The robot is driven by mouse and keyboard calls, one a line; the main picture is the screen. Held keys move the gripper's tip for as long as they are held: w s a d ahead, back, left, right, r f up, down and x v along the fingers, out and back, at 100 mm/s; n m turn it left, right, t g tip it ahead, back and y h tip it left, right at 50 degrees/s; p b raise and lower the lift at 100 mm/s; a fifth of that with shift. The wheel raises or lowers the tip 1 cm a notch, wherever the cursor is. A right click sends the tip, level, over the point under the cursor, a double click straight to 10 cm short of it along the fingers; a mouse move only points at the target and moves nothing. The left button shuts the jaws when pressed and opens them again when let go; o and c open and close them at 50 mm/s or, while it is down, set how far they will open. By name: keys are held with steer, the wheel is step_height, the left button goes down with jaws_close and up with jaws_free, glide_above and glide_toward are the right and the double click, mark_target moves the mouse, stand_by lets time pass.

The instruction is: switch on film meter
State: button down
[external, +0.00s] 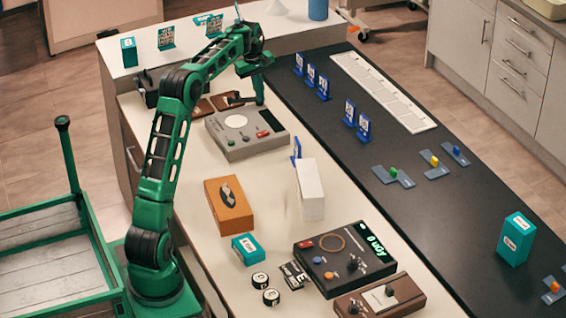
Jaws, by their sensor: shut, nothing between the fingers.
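No readable label marks which device is the film meter. A grey box (225,146) with a white round disc, small knobs and a red switch (263,134) stands on the pale counter and may be it. A dark box (310,262) nearer the front has a red button, a ring, knobs and a green lit display reading about "0 uGy" (374,245). My gripper (259,100) is shut and empty, pointing down just behind the grey box's far edge. I cannot tell whether it touches anything.
A brown meter box (410,294), an orange-brown box (238,222), a white upright block (311,190) and a teal box (248,249) share the counter. Brown flat items (228,101) lie by my gripper. The black counter (400,190) holds blue stands and a white strip.

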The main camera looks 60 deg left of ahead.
mark_target(266, 132)
steer(key=f, duration=0.4)
steer(key=w+f, duration=0.1)
steer(key=f, duration=0.8)
steer(key=shift+w+f, duration=0.4)
steer(key=shift+f, duration=0.2)
steer(key=shift+s, duration=0.8)
